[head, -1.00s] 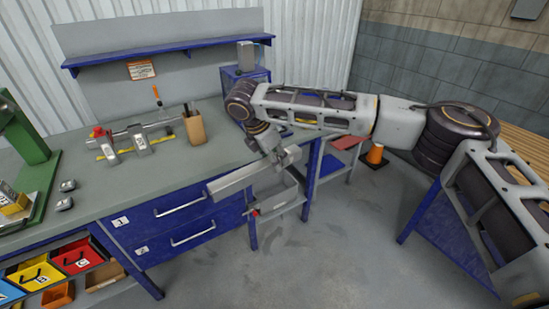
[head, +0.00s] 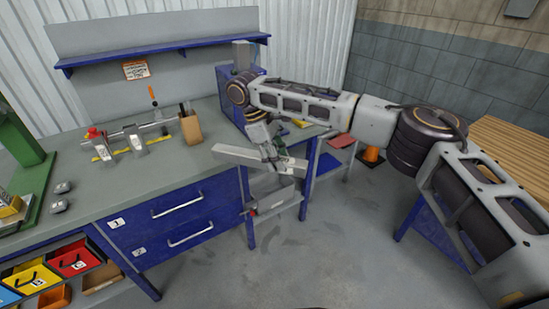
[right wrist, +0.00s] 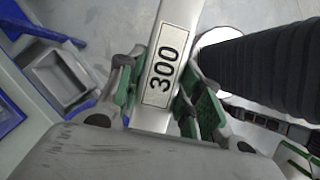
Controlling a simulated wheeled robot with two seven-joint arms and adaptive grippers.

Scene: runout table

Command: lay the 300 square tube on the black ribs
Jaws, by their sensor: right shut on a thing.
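The 300 square tube is a light grey bar (head: 240,156) in the head view, held in the air near the bench's right front corner. Its white label reading 300 (right wrist: 163,75) shows in the right wrist view. My right gripper (head: 270,154) is shut on the tube around its middle, and green-padded fingers lie on both sides of it in the wrist view. I cannot make out the black ribs in either view. My left gripper is not in view.
The grey-topped bench (head: 150,185) with blue drawers stands at left, with a clamping fixture (head: 130,138) and a brown holder (head: 191,130) on it. A grey bin (head: 275,200) is below the tube. An orange cone (head: 371,155) stands behind. A wooden top (head: 515,150) is at right.

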